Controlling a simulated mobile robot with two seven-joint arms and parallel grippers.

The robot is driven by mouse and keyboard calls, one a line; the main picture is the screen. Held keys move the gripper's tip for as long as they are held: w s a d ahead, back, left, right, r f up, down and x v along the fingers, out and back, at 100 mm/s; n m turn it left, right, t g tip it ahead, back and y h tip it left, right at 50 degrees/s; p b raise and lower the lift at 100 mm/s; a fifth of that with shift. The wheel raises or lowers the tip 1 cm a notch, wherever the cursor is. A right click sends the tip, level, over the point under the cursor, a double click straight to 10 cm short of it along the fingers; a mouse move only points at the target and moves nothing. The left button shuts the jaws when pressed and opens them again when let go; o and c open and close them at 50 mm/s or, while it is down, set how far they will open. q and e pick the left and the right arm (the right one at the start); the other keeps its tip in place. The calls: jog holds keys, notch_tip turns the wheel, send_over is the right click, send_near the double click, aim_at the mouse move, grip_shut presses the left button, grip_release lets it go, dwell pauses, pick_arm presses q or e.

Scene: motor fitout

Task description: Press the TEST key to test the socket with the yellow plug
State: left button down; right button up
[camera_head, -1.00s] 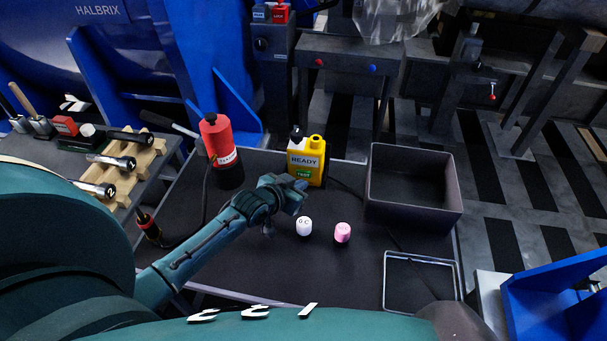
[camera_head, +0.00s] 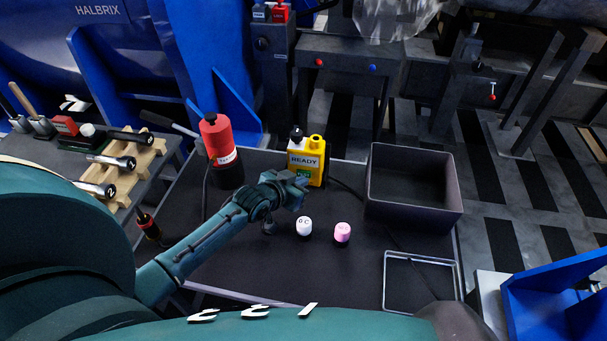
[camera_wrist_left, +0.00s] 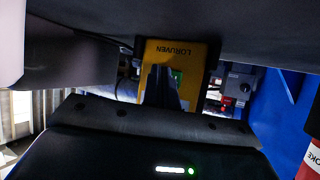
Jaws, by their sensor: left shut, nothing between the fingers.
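A yellow tester (camera_head: 315,149) stands upright on the dark bench top, with a label reading READY (camera_head: 304,162) and a green TEST key (camera_head: 303,174) low on its front. My left gripper (camera_head: 301,188) is shut and empty, its tips close in front of the key; I cannot tell whether they touch it. In the left wrist view the tester (camera_wrist_left: 178,50) shows upside down with the word LORUVEN, and the shut fingers (camera_wrist_left: 164,85) partly cover the green key (camera_wrist_left: 177,74). I cannot make out a yellow plug for certain. My right gripper is not in view.
A red and black canister (camera_head: 217,140) stands left of the tester. A white knob (camera_head: 304,226) and a pink knob (camera_head: 342,232) stand just in front. An open dark bin (camera_head: 410,213) and a wire frame (camera_head: 421,256) are to the right. Cables cross the bench.

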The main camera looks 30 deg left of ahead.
pick_arm(q)
jog(key=shift+w, duration=0.35)
jog(key=shift+s, duration=0.1)
dwell(0.5)
jog(key=shift+s+d+r+p, duration=0.15)
jog(key=shift+s+p, duration=0.45)
jog(key=shift+p, duration=0.1)
jog(key=shift+s, duration=0.15)
jog(key=shift+s+d+p, duration=0.1)
jog(key=shift+s+p, duration=0.25)
jog(key=shift+p, duration=0.05)
jog(key=s+p, duration=0.1)
jog(key=s+d+p, duration=0.1)
jog(key=s, duration=0.1)
jog(key=shift+s, duration=0.15)
jog(key=shift+s+p, duration=0.4)
jog(key=shift+p, duration=0.05)
